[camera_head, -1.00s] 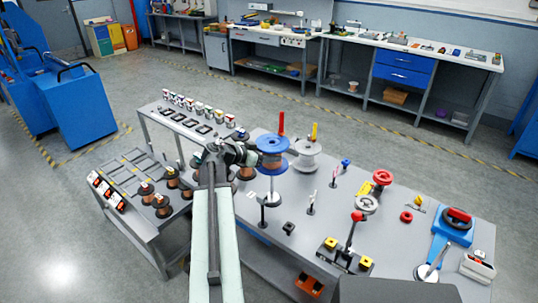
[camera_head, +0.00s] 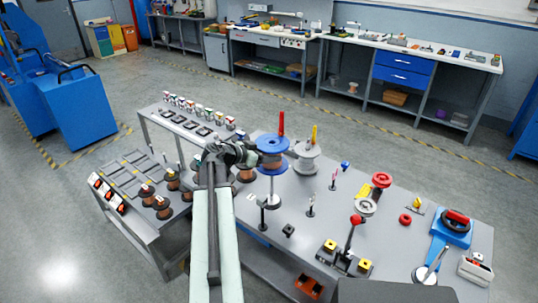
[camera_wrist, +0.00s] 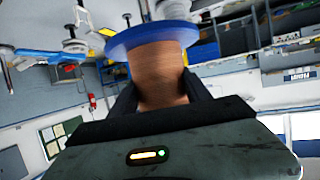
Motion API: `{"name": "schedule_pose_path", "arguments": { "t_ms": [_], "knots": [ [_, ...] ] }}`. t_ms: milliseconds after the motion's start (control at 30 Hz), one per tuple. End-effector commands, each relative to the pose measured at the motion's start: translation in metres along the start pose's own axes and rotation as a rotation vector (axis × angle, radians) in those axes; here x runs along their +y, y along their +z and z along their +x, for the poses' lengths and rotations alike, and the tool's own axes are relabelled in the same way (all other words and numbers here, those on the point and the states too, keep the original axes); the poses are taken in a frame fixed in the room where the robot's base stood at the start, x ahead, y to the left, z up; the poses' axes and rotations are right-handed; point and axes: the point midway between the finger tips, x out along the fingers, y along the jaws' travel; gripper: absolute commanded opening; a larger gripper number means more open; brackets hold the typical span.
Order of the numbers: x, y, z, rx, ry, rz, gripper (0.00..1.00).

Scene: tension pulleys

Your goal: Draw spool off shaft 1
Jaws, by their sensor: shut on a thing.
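A spool with blue flanges (camera_head: 273,142) and a copper-brown winding sits high over a shaft with a round light base (camera_head: 273,201) on the grey table. In the wrist view the copper winding (camera_wrist: 158,75) is between the two dark fingers, with the blue flange (camera_wrist: 148,38) beyond it. My gripper (camera_head: 258,156) is shut on this spool from its left side. A red upright piece (camera_head: 281,124) stands just behind the spool. I cannot tell whether the shaft is still inside the spool's bore.
A grey-white spool (camera_head: 307,150) with a yellow upright stands close to the right. Several copper spools (camera_head: 163,207) stand on the left table. A red-knobbed lever (camera_head: 355,220) and a blue device (camera_head: 450,232) are farther right on the table.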

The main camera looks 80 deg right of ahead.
Motion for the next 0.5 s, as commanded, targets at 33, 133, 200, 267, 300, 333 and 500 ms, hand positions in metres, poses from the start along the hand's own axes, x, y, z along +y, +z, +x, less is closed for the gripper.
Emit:
{"name": "schedule_pose_path", "arguments": {
  "t_ms": [33, 133, 200, 267, 300, 333, 500],
  "knots": [
    [0.0, -0.003, -0.001, 0.003, 0.0, -0.001, 0.0],
    [0.0, -0.008, -0.003, 0.003, 0.0, -0.001, 0.0],
    [0.0, -0.014, -0.005, 0.003, 0.0, -0.001, 0.0],
    [0.0, -0.019, -0.007, 0.003, 0.0, -0.001, 0.0],
    [0.0, -0.022, -0.009, 0.003, 0.0, -0.001, 0.0],
    [0.0, -0.024, -0.01, 0.003, 0.0, -0.001, 0.0],
    [0.0, -0.036, -0.015, 0.003, 0.0, -0.001, 0.0]
  ]
}}
